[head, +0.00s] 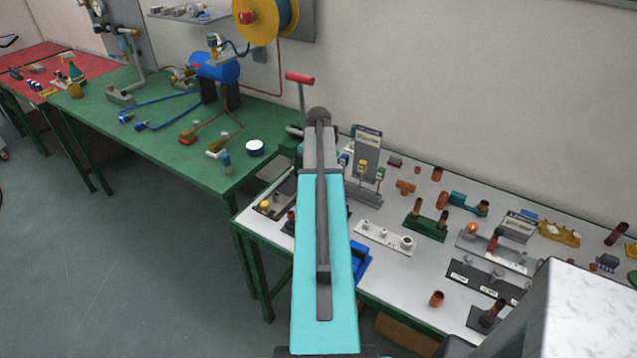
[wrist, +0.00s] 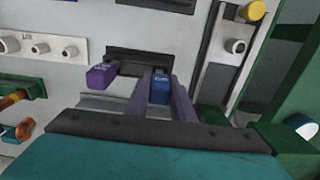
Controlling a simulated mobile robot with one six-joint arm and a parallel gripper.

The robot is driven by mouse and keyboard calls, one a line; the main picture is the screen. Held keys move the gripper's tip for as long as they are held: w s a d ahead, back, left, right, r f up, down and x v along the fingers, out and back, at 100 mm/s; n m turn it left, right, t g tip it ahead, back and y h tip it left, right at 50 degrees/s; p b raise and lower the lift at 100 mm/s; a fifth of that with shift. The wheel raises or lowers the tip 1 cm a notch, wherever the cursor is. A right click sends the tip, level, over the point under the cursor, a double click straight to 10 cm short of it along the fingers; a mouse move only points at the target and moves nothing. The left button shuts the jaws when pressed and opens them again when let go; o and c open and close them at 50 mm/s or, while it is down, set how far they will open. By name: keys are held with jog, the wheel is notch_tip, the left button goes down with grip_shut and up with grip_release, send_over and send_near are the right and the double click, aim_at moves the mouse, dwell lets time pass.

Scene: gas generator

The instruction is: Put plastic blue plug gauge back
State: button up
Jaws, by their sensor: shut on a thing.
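In the wrist view my gripper (wrist: 161,76) is shut on the blue plug gauge (wrist: 160,93), which sits between the two purple-grey fingers. A purple plug gauge (wrist: 101,76) is just to the left, apart from the fingers. A dark holder (wrist: 128,57) lies right beyond the two gauges. I cannot tell whether the blue gauge touches it. In the head view my teal arm hides the gripper and the blue gauge.
The white tabletop (head: 405,275) is crowded with fittings on its right. A white block with round ports (head: 384,237) stands right of my arm, near a blue object (head: 361,262). A green table (head: 185,160) with hoses adjoins at the left.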

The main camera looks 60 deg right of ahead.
jog(key=shift+f+b, duration=0.4)
jog(key=shift+f, duration=0.55)
jog(key=o, duration=0.9)
jog(key=shift+o, duration=0.2)
jog(key=shift+r, duration=0.15)
jog(key=shift+r+b, duration=1.8)
jog(key=shift+r, duration=5)
